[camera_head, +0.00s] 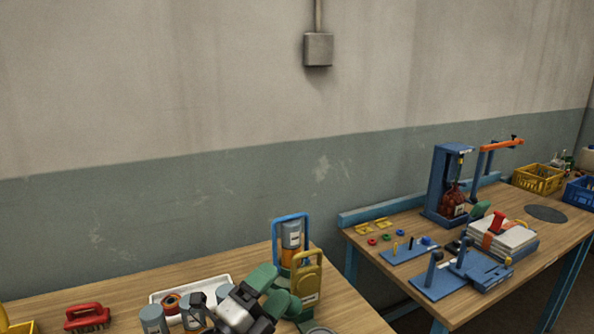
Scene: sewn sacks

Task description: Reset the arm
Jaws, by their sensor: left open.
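My left arm with green joints (268,284) reaches over the near left table. My left gripper (211,303) is low in the view, pointing left, close to grey cylinders and a white tray. Its jaws are open, and I see nothing held between them. Part of the gripper and arm is cut off by the bottom edge. My right gripper is not in view.
The white tray (178,294), a grey can (153,319), a red brush (87,317), a blue-framed holder (276,232) and a yellow-handled block (308,280) crowd the arm. The right table has a blue stand (440,177) with a dark red sack (452,200).

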